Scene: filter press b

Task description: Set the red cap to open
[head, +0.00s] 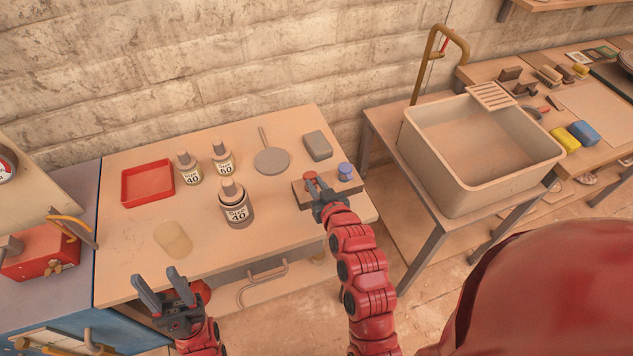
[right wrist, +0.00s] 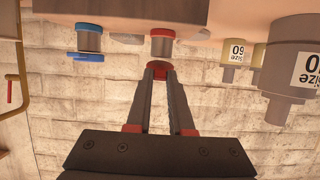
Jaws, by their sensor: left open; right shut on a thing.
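The red cap (head: 309,176) sits on a small brown block (head: 346,186) at the right front of the table, beside a blue cap (head: 345,170). The fingers partly hide that part. My left gripper (head: 163,285) is open and empty in front of the table's front edge.
Several bottles with size labels, one of them in front (head: 236,206), stand mid-table. A red tray (head: 148,184), a round grey paddle (head: 271,161) and a grey block (head: 317,146) lie behind. A basin (head: 450,180) stands to the right.

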